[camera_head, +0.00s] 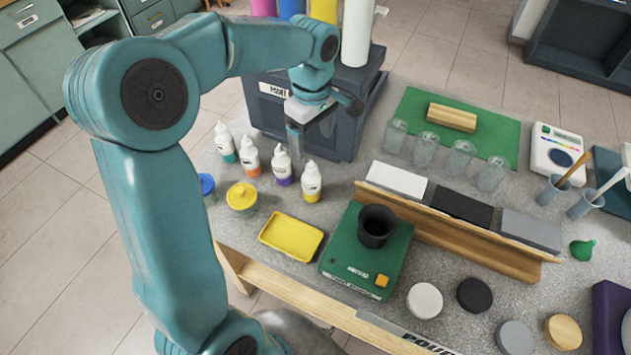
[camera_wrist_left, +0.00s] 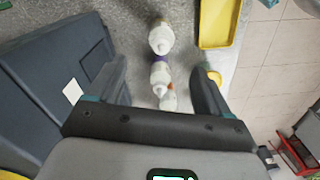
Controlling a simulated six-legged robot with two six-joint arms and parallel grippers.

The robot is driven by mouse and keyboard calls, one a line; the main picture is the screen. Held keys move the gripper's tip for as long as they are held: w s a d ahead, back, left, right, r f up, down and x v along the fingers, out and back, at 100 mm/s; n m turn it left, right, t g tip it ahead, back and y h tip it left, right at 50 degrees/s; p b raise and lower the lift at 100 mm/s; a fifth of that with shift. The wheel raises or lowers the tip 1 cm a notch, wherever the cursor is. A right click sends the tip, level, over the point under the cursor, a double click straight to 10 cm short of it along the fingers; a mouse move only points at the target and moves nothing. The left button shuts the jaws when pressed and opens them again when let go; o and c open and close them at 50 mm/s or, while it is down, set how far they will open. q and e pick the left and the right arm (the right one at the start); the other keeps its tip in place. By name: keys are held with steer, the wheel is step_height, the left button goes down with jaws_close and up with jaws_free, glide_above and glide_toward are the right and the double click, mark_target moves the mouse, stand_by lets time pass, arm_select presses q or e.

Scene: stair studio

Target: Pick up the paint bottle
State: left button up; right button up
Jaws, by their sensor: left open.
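Several white paint bottles with nozzle tips stand upright in a slanting row at the table's left: one with a teal band (camera_head: 225,145), one orange (camera_head: 251,160), one purple (camera_head: 282,168) and one yellow (camera_head: 311,183). My left gripper (camera_head: 318,128) is open and empty, above and behind the purple and yellow bottles, in front of the dark box. In the left wrist view, the white bottles (camera_wrist_left: 160,40) line up in the gap between the open fingers (camera_wrist_left: 160,92), apart from them. The nearest bottles are partly hidden behind the gripper body. My right gripper is not in view.
A dark box (camera_head: 345,145) stands close behind the gripper. A yellow tray (camera_head: 291,238), a yellow-lidded jar (camera_head: 242,198) and a green scale with a black cup (camera_head: 376,226) stand in front. Glass jars (camera_head: 425,150) and a wooden rack (camera_head: 460,235) are to the right.

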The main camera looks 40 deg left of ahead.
mark_target(312, 167)
arm_select(q)
step_height(312, 167, down, 12)
steer(key=shift+s+f+p, duration=0.1)
steer(key=shift+p, duration=0.45)
steer(key=shift+s, duration=0.15)
steer(key=shift+c, duration=1.3)
steer(key=c, duration=1)
